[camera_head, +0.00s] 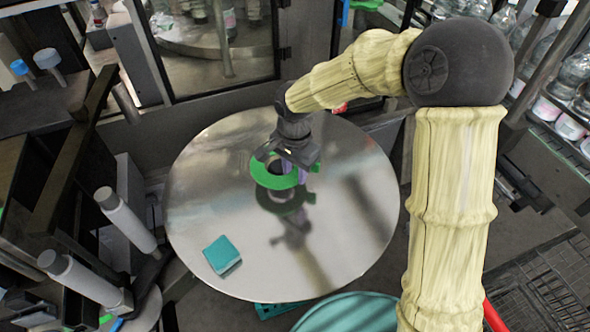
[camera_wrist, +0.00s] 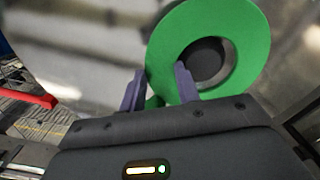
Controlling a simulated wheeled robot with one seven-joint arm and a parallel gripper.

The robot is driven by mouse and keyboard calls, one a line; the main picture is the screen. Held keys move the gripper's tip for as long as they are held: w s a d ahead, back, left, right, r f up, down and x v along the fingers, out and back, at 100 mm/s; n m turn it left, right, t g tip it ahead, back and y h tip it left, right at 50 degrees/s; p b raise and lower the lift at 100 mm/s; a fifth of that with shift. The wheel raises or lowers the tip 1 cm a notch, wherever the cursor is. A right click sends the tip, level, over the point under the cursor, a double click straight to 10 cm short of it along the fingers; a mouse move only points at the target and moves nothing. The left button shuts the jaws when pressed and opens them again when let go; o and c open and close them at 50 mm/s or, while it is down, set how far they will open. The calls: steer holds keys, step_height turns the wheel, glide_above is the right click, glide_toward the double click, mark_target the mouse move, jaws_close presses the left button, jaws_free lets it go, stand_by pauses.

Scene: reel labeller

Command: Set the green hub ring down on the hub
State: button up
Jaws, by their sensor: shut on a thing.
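The green hub ring (camera_head: 262,180) is a flat bright green ring over the round metal table, near its middle. It also shows large in the wrist view (camera_wrist: 253,48). My gripper (camera_head: 290,168) is shut on one edge of the ring; its two purple fingers (camera_wrist: 160,88) stand on either side of a green part there. The dark round hub (camera_wrist: 207,60) shows through the ring's hole, off-centre, with a grey crescent beside it. The ring's reflection lies below it in the table top, apart from it. I cannot tell the exact height of the ring over the hub.
The round metal table (camera_head: 205,180) is shiny and mostly bare. A teal block (camera_head: 221,254) lies at its front left. Machine posts (camera_head: 125,218) stand close at the left. A glass-fronted frame (camera_head: 215,45) stands behind. Shelves of bottles (camera_head: 570,75) are at the right.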

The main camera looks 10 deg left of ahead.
stand_by(0.4)
steer(key=shift+f, duration=0.2)
steer(key=shift+s+d+r, duration=0.1)
steer(key=shift+s+r, duration=0.1)
steer(key=shift+r, duration=0.15)
steer(key=shift+f, duration=0.1)
stand_by(0.4)
steer(key=shift+f+b, duration=0.45)
steer(key=shift+b, duration=0.15)
steer(key=shift+r, duration=0.15)
steer(key=shift+w+r, duration=0.1)
